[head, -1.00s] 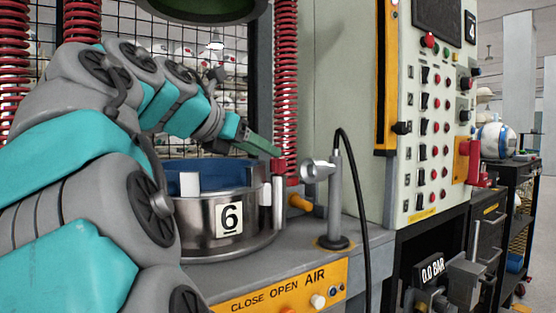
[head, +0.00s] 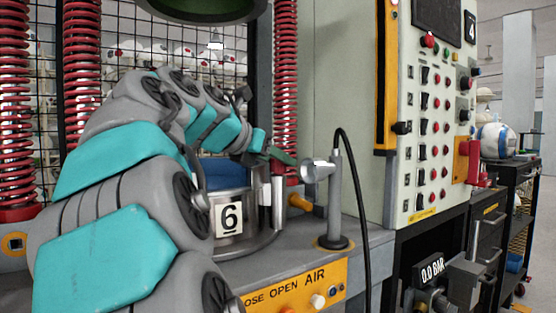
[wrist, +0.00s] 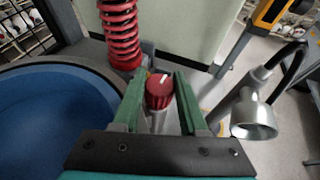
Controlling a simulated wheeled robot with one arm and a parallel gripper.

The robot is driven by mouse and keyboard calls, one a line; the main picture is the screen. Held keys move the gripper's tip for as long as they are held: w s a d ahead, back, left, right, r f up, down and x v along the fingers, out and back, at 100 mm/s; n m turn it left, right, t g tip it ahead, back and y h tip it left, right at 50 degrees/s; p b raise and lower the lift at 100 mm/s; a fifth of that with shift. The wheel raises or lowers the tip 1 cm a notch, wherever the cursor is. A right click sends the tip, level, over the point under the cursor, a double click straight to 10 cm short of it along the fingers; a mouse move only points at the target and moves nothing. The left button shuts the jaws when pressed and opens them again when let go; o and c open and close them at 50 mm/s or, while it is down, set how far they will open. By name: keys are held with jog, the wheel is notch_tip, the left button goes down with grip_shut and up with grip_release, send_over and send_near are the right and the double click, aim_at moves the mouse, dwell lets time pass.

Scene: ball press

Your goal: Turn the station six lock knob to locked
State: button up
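The station six lock knob (wrist: 159,92) is red and ribbed, with a white pointer line on its top slanting to the upper right in the wrist view. It stands on a pale post beside the round station six vessel, whose metal wall bears a "6" label (head: 230,217). My gripper (wrist: 158,82) has its two green fingers apart, one on each side of the knob. A narrow gap seems to show on each side, but I cannot tell whether either finger touches. In the head view my gripper (head: 283,156) is over the post and mostly hides the knob.
A red coil spring (wrist: 120,32) rises just behind the knob. A silver lamp-like nozzle (head: 318,171) on a stand (head: 338,200) with a black cable stands close on the right. The blue vessel interior (wrist: 55,115) is on the left. A switch panel (head: 430,130) is farther right.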

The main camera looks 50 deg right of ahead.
grip_shut()
jog(key=shift+w+m+g, duration=0.1)
jog(key=shift+m+g, duration=1.2)
jog(key=shift+g, duration=0.3)
jog(key=shift+r+m+g+y, duration=0.15)
jog(key=shift+m+g+y, duration=0.15)
jog(key=shift+m+g, duration=0.45)
jog(key=shift+r, duration=0.1)
jog(key=o, duration=0.5)
grip_release()
